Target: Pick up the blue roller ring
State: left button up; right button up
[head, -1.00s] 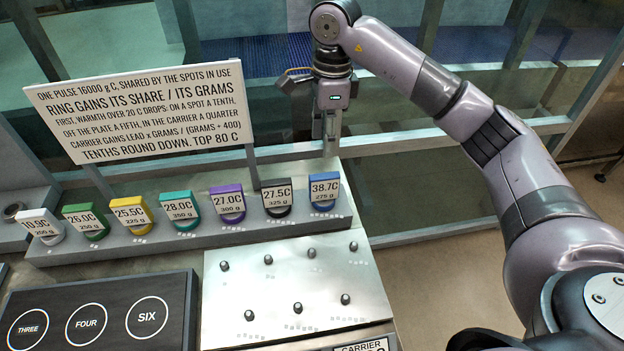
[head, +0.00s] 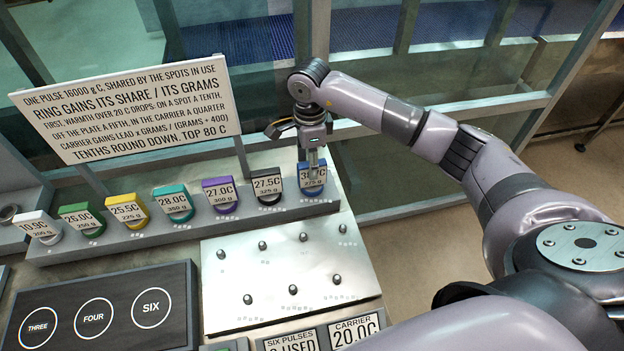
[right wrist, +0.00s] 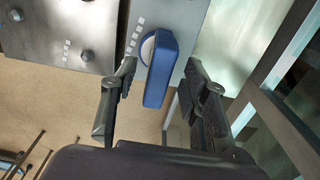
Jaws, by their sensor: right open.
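The blue roller ring (head: 313,186) stands at the right end of the row on the grey ledge, with a label reading 38.7C and 275 g that my gripper partly covers. In the right wrist view the blue ring (right wrist: 160,72) lies ahead between the fingers. My right gripper (head: 312,165) points down over it in the head view, and its open fingers (right wrist: 160,100) straddle the blue ring's near end in the wrist view. I cannot tell whether a finger touches it. My left gripper is not in view.
A black ring (head: 268,187) labelled 27.5C stands just left of the blue one, then purple (head: 220,194), teal and others. A sign board (head: 130,100) stands behind the row. A metal plate with several pegs (head: 290,265) lies in front, beside a dark panel (head: 100,310) with circles.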

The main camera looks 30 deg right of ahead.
jog(key=f+p, duration=0.2)
jog(key=f, duration=0.1)
jog(key=shift+s+d+f, duration=0.1)
jog(key=shift+d+f, duration=0.1)
jog(key=shift+f, duration=0.6)
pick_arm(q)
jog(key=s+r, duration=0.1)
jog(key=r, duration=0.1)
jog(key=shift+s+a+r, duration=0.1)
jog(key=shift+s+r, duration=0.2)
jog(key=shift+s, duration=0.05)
pick_arm(e)
jog(key=shift+c, duration=0.6)
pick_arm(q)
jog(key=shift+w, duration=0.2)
pick_arm(e)
grip_shut()
jog(key=shift+r, duration=0.1)
